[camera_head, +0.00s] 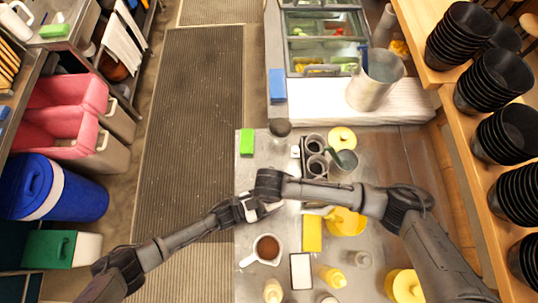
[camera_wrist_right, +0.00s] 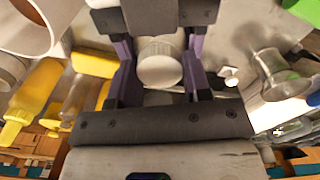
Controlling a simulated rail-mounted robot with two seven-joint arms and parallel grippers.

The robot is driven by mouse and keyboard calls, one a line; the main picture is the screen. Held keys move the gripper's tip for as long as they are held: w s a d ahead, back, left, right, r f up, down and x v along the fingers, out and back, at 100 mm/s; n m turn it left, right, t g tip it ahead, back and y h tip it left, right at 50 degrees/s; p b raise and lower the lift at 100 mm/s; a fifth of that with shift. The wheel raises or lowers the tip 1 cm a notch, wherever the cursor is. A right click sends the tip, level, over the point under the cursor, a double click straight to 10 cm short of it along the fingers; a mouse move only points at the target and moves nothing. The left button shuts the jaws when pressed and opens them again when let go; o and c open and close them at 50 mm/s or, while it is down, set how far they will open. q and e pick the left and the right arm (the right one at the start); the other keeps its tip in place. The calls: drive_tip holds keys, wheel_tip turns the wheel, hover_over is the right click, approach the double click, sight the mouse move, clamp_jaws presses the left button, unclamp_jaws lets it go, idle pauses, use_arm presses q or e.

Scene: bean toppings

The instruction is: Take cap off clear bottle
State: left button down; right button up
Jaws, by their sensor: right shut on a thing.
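My right gripper (camera_head: 264,202) comes in from the right over the steel counter and meets my left gripper (camera_head: 246,208). In the right wrist view, the right gripper's purple fingers (camera_wrist_right: 160,80) are shut on a round whitish cap-like thing (camera_wrist_right: 159,64) between them. A bit of white shows between the two grippers in the head view; the arms hide most of the held thing, so I cannot tell the bottle's body from its cap. A dark block at the top of the wrist view is close to the held thing. The left gripper's fingers are too small and covered to read.
A jug of brown liquid (camera_head: 266,249), a yellow block (camera_head: 312,233), a white-topped tray (camera_head: 301,271) and yellow squeeze bottles (camera_head: 333,277) crowd the near counter. Dark-rimmed containers (camera_head: 316,165) and a green block (camera_head: 247,141) are behind. Black bowls (camera_head: 507,135) line the right shelf.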

drive_tip(key=n, duration=0.6)
drive_tip(key=shift+n, duration=0.4)
drive_tip(key=o, duration=1)
drive_tip(key=shift+r, duration=0.15)
